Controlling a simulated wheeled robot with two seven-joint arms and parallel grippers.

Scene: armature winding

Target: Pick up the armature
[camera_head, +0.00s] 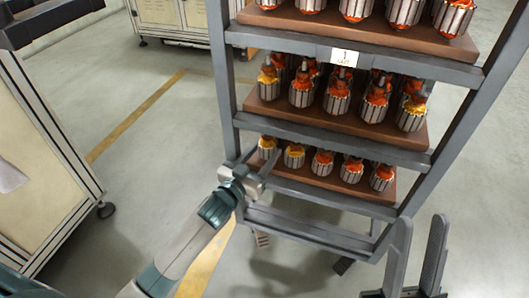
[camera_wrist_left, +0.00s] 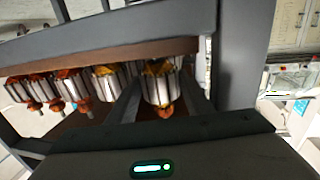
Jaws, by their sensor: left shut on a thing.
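My left gripper (camera_head: 259,162) reaches to the left end of the rack's lowest shelf. It is shut on the end armature (camera_head: 267,148), a ribbed silver cylinder with yellow and orange windings. In the left wrist view this armature (camera_wrist_left: 160,88) sits between the two dark fingers, at the end of its row. It appears still at shelf level; whether it touches the shelf is hidden. A neighbouring armature (camera_head: 294,156) with yellow winding stands just right of it in the head view. My right gripper (camera_head: 421,222) is open and empty, in front of the rack's lower right.
The grey metal rack (camera_head: 225,85) has brown shelf boards (camera_head: 330,180) with several armatures in rows. Its posts and crossbars frame the left gripper closely. A shelf label (camera_head: 344,57) hangs above the middle row. A cream cabinet (camera_head: 40,165) stands left; open floor (camera_head: 150,130) lies between.

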